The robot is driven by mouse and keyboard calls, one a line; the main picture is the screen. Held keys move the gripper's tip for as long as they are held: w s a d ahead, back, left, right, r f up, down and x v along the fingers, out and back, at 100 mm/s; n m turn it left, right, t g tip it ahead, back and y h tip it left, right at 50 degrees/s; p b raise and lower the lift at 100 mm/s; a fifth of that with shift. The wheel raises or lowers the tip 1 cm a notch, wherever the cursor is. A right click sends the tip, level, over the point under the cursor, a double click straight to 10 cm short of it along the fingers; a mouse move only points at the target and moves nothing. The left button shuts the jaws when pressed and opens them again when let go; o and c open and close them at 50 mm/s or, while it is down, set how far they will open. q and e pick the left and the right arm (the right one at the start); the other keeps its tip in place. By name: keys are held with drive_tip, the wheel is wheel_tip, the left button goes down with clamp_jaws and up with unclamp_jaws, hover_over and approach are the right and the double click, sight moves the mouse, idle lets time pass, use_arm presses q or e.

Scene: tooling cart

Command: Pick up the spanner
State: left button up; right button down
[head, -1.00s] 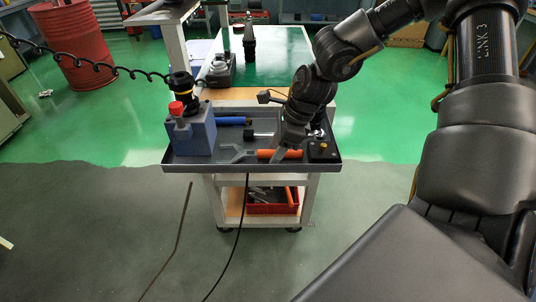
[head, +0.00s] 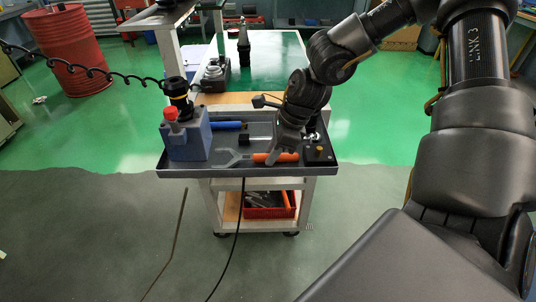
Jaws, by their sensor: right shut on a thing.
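The spanner (head: 262,158) has a grey open-ended head pointing left and an orange handle. It is at the front of the dark tray (head: 205,172) on top of the cart. My right gripper (head: 278,156) comes down from above and is shut on the orange handle, with a finger across it. I cannot tell whether the spanner is clear of the tray floor. My left gripper is out of view.
A blue-grey block with a red knob (head: 171,114) stands at the tray's left. A blue-handled tool (head: 228,125) lies behind the spanner. A small black box with a yellow button (head: 319,154) sits close on the right. A red bin (head: 270,212) is on the lower shelf.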

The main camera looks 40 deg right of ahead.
drive_tip(key=shift+r+p, duration=0.2)
drive_tip(key=shift+p, duration=0.2)
wheel_tip(320, 180, up, 18)
drive_tip(key=shift+p, duration=0.3)
